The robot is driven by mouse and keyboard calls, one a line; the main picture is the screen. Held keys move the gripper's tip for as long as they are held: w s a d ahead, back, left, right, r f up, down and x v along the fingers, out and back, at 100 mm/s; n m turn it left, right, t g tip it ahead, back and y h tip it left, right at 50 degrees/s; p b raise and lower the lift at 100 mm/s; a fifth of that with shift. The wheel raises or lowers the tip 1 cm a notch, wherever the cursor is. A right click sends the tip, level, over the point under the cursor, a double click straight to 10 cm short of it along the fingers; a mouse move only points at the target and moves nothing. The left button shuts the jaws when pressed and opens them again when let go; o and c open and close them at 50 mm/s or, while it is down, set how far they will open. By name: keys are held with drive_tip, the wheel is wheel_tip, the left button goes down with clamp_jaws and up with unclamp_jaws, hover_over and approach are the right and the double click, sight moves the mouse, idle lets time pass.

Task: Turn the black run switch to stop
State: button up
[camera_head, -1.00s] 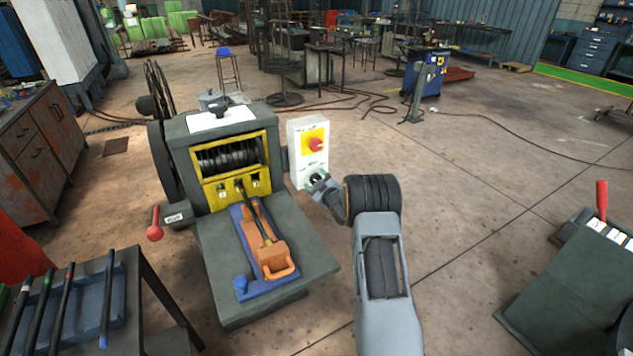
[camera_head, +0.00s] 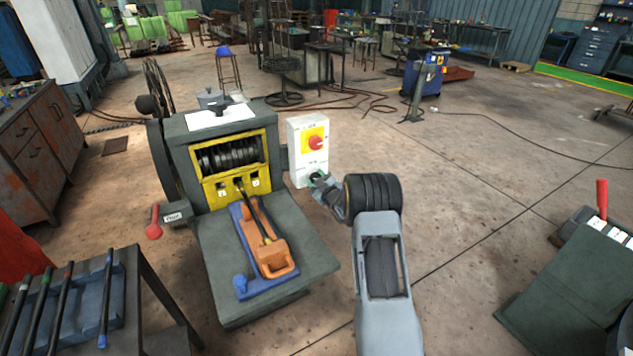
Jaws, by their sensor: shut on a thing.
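The white control box (camera_head: 295,157) stands on the right side of the capstan machine. It carries a red knob (camera_head: 315,142) on a yellow plate, with the black run switch below. My gripper (camera_head: 318,180) is at the lower part of the box, shut on the black run switch. My fingers cover nearly all of the switch, so its pointer and position cannot be read. My arm reaches up to the box from the lower right.
The machine has a yellow-framed drum window (camera_head: 228,160), a grey front table (camera_head: 310,245) with an orange handled tool (camera_head: 272,250), and a red lever (camera_head: 154,228) at left. A rack of rods (camera_head: 75,300) is at lower left.

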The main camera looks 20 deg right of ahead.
drive_tip(key=m+b, duration=0.1)
drive_tip(key=m, duration=0.1)
drive_tip(key=m+b, duration=0.1)
drive_tip(key=b, duration=0.1)
drive_tip(key=shift+f+m, duration=0.2)
drive_tip(key=shift+m, duration=0.2)
drive_tip(key=m+b, duration=0.2)
drive_tip(key=m, duration=0.3)
drive_tip(key=shift+r, duration=0.2)
drive_tip(key=shift+m, duration=0.3)
drive_tip(key=o, duration=0.9)
drive_tip(key=shift+s, duration=0.1)
drive_tip(key=s, duration=0.4)
drive_tip(key=s+d+b, duration=0.1)
drive_tip(key=s, duration=0.8)
drive_tip(key=shift+s+d, duration=0.25)
